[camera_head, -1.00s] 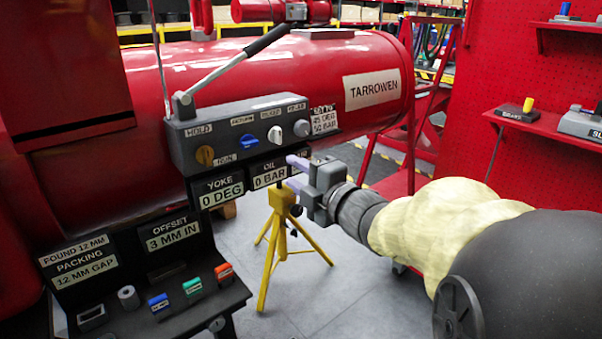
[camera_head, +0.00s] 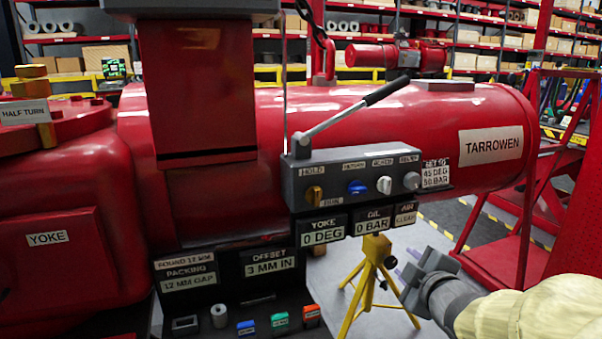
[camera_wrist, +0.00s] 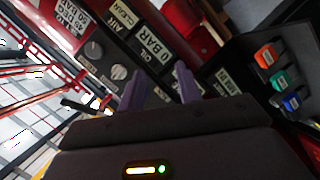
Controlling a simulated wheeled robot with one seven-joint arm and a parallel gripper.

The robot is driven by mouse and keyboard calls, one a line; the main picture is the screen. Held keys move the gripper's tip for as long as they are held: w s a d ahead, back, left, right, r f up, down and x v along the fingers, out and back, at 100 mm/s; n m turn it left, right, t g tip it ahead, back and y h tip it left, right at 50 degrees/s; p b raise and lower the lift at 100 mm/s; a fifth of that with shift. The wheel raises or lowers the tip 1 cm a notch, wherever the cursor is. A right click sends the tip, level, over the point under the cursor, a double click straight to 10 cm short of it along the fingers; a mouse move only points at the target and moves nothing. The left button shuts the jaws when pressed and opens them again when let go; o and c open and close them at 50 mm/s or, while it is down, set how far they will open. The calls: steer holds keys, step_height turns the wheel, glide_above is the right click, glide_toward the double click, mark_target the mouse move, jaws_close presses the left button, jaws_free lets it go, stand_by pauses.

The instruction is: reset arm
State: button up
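My gripper (camera_head: 405,264) is at the lower right in the head view, in front of the yellow tripod (camera_head: 372,262) and below the right end of the control panel (camera_head: 340,185). Its two purple fingers stand apart with nothing between them; they also show in the wrist view (camera_wrist: 160,88). The panel carries an orange knob, a blue knob, two pale knobs and a long lever (camera_head: 355,108) slanting up to the right. Displays below read YOKE 0 DEG (camera_head: 322,231), OIL 0 BAR (camera_head: 371,220) and AIR CLEAR (camera_head: 405,215).
A red TARROWEN cylinder (camera_head: 490,143) lies behind the panel. A black stand below holds blue (camera_head: 246,328), green (camera_head: 280,320) and orange (camera_head: 311,315) pieces and OFFSET and PACKING signs. A red stair frame (camera_head: 510,250) stands at right. Floor shows between tripod and frame.

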steer(key=s+a+f+m+g+h, duration=0.1)
steer(key=s+f+m+g, duration=0.25)
steer(key=f, duration=0.25)
steer(key=s+a+f+m+g+h, duration=0.1)
steer(key=s+f+m+g, duration=0.15)
steer(key=f+m, duration=0.35)
steer(key=s+a+f+m+g+y+p, duration=0.1)
steer(key=s+a+f+m+g, duration=0.4)
steer(key=s, duration=0.4)
step_height(320, 180, up, 36)
steer(key=n+g+p, duration=0.1)
steer(key=p, duration=3.6)
steer(key=shift+w, duration=0.35)
steer(key=shift+r+n, duration=0.1)
steer(key=shift+n, duration=0.15)
